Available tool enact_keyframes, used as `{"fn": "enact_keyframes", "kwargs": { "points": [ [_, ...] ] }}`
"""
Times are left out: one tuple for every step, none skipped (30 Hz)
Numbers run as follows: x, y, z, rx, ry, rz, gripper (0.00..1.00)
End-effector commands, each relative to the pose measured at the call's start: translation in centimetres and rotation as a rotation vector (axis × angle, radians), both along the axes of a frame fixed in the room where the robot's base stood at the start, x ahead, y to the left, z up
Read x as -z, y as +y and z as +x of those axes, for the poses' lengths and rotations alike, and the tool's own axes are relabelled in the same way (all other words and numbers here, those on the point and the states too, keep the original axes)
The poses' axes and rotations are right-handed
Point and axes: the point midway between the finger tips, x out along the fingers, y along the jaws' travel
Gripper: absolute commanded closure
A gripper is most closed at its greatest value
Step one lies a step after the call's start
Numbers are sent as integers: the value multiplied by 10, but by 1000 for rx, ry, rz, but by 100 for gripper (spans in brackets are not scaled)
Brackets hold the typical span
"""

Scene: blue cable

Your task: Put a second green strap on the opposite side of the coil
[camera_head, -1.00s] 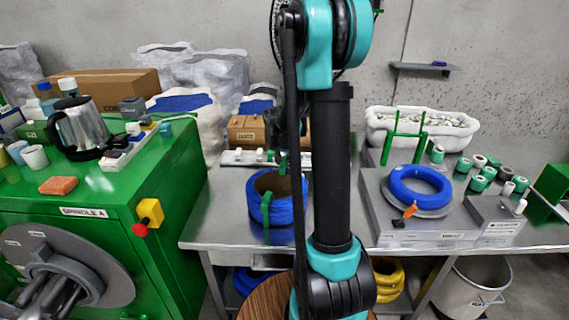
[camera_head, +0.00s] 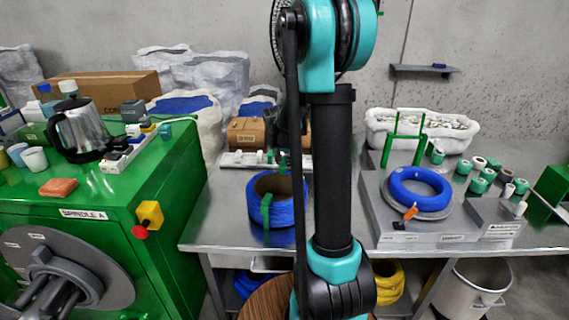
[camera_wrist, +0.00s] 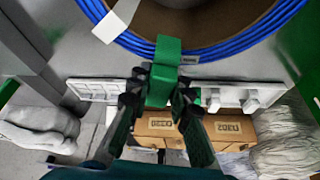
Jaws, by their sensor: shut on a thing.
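A coil of blue cable (camera_head: 292,211) lies on the metal table, partly hidden by my arm. A green strap (camera_head: 266,209) is around its near side. In the wrist view the coil's far side (camera_wrist: 235,45) curves across the top. There my gripper (camera_wrist: 158,93) is shut on a second green strap (camera_wrist: 164,65), with a fingertip at each side. This strap lies across the cable strands at the coil's edge. Whether it closes fully around the bundle cannot be told. In the head view my gripper is mostly hidden behind my arm.
A white rack (camera_head: 240,158) and cardboard boxes (camera_head: 246,131) stand just behind the coil. The green spindle machine (camera_head: 150,190) is at left. At right a stand holds another blue coil (camera_head: 420,181), with several green rolls (camera_head: 478,184) beside it.

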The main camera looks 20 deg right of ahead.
Motion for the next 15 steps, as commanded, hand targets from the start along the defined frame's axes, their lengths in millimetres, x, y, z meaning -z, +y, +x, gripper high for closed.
{"fn": "enact_keyframes", "kwargs": {
  "points": [
    [0, 0, 0, 0, 0, 0, 94],
    [0, 0, 0, 0, 0, 0, 94],
    [0, 0, 0, 0, 0, 0, 94],
    [1, 0, 0, 0, 0, 0, 94],
    [1, 0, 0, 0, 0, 0, 94],
    [1, 0, 0, 0, 0, 0, 94],
    [2, 0, 0, 0, 0, 0, 94],
    [3, 0, 0, 0, 0, 0, 94],
    [4, 0, 0, 0, 0, 0, 94],
    [4, 0, 0, 0, 0, 0, 94],
    [5, 0, 0, 0, 0, 0, 94],
    [6, 0, 0, 0, 0, 0, 94],
    [7, 0, 0, 0, 0, 0, 94],
    [8, 0, 0, 0, 0, 0, 94],
    [9, 0, 0, 0, 0, 0, 94]
  ]
}}
